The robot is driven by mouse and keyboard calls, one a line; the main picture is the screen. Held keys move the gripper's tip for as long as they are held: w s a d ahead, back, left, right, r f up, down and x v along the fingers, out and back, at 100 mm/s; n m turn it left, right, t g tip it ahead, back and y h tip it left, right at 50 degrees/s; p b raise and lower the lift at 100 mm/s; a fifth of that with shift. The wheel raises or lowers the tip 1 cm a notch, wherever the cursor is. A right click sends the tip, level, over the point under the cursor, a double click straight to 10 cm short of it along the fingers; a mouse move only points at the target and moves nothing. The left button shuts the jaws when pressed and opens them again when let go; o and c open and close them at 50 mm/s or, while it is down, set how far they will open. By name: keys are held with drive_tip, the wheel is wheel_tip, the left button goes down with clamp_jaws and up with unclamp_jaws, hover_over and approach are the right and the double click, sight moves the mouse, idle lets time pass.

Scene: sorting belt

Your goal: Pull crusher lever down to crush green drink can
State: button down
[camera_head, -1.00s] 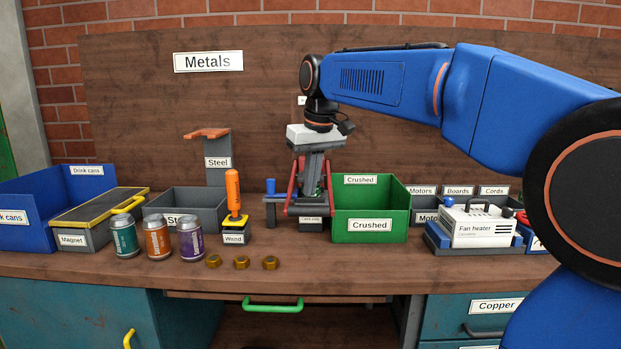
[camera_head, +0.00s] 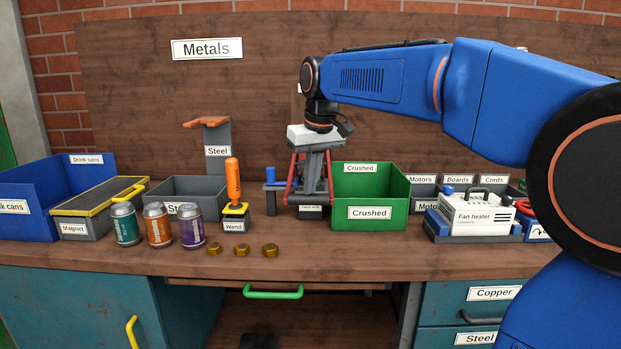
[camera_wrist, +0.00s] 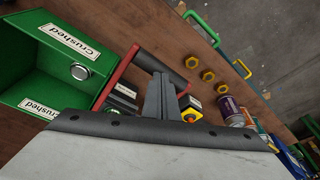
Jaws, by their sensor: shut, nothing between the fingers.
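The can crusher (camera_head: 311,211), with red lever arms (camera_head: 291,178), stands on the bench left of the green Crushed bin. In the wrist view, the lever's dark crossbar (camera_wrist: 147,61) runs between its red side arms. My gripper (camera_wrist: 160,80) is shut and empty, pointing down at the crossbar; its tips appear to touch it. In the head view my wrist covers the crusher's upper part. A teal-green drink can (camera_head: 125,224) stands upright at the front left of the bench. A round silver can end (camera_wrist: 80,71) shows inside the Crushed bin.
The Crushed bin (camera_head: 402,213) stands close to the crusher's right. An orange-handled wand (camera_head: 233,180), orange can (camera_head: 158,224), purple can (camera_head: 192,227) and 3 brass nuts (camera_head: 242,250) are to its left. The fan heater (camera_head: 480,228) is right. The bench front is clear below the crusher.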

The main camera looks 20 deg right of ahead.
drive_tip(key=shift+w+f, duration=0.15)
drive_tip(key=shift+f, duration=0.45)
drive_tip(key=shift+r, duration=3.6)
drive_tip(key=s+d+f+m+t, duration=0.1)
drive_tip(key=s+d+f, duration=0.2)
drive_tip(key=s+f, duration=1.1)
drive_tip(key=s+d+f+m, duration=0.1)
drive_tip(key=s+d+f, duration=0.3)
drive_tip(key=s+f, duration=1)
drive_tip(key=s, duration=0.3)
drive_tip(key=shift+d+f+t+h, duration=0.2)
drive_tip(key=shift+f+t+h, duration=0.1)
drive_tip(key=shift+f+t, duration=0.1)
